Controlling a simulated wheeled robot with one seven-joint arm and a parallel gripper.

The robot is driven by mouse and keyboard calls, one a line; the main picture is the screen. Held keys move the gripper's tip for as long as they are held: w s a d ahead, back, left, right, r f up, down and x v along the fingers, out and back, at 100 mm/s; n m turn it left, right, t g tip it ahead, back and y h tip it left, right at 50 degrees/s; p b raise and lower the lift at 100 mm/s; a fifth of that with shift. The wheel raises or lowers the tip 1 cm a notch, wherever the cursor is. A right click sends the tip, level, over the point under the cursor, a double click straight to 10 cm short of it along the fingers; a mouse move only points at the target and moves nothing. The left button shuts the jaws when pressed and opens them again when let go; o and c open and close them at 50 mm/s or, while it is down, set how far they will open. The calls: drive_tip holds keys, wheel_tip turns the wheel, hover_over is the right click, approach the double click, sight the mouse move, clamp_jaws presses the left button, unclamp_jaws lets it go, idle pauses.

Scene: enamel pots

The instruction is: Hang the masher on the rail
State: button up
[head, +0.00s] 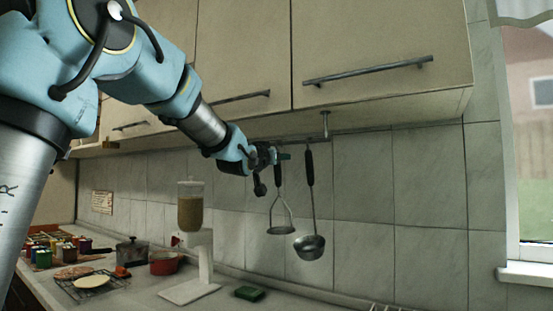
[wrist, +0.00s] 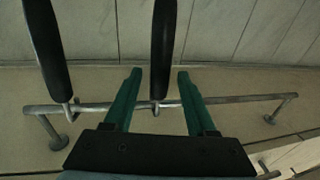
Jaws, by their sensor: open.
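The masher (head: 281,231) hangs upright with its wire head down, to the left of the ladle; its upper end is partly hidden by my gripper in the head view. In the wrist view, which looks upside down, its black handle (wrist: 163,45) meets the rail (wrist: 235,99) at a small hook. My gripper (head: 284,157) is open at the masher's top; its green fingers (wrist: 157,92) lie on either side of the hook, with visible gaps. The rail runs under the cabinet, and it also shows in the head view (head: 345,129).
The ladle (head: 309,245) hangs close beside the masher; its handle is at left in the wrist view (wrist: 47,45). Wall cabinets (head: 375,45) are close above. The counter below holds a scale-like white stand (head: 190,291), a red pot (head: 166,264) and a green sponge (head: 250,293).

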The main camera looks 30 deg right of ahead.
drive_tip(key=b+v, duration=0.3)
drive_tip(key=v, duration=0.7)
drive_tip(key=shift+s+a, duration=0.25)
drive_tip(key=shift+a, duration=0.05)
drive_tip(key=w+a+f+n+g+y, duration=0.1)
drive_tip(key=w+a+f+n+y, duration=0.3)
drive_tip(key=a+f, duration=0.65)
drive_tip(key=w+a+f+n+g+y, duration=0.15)
drive_tip(key=a+f+y, duration=0.5)
drive_tip(key=f, duration=0.65)
drive_tip(key=s+a+f+n+g+y+p, duration=0.1)
drive_tip(key=s+a+f+n+g+y, duration=0.2)
drive_tip(key=s+a+f+g, duration=0.5)
drive_tip(key=s+a+f, duration=0.8)
drive_tip(key=a+f, duration=0.3)
drive_tip(key=a, duration=0.1)
drive_tip(key=shift+s+f+y+p, duration=0.3)
drive_tip(key=shift+s+f+y, duration=0.05)
drive_tip(key=shift+s, duration=0.05)
drive_tip(key=shift+o, duration=0.3)
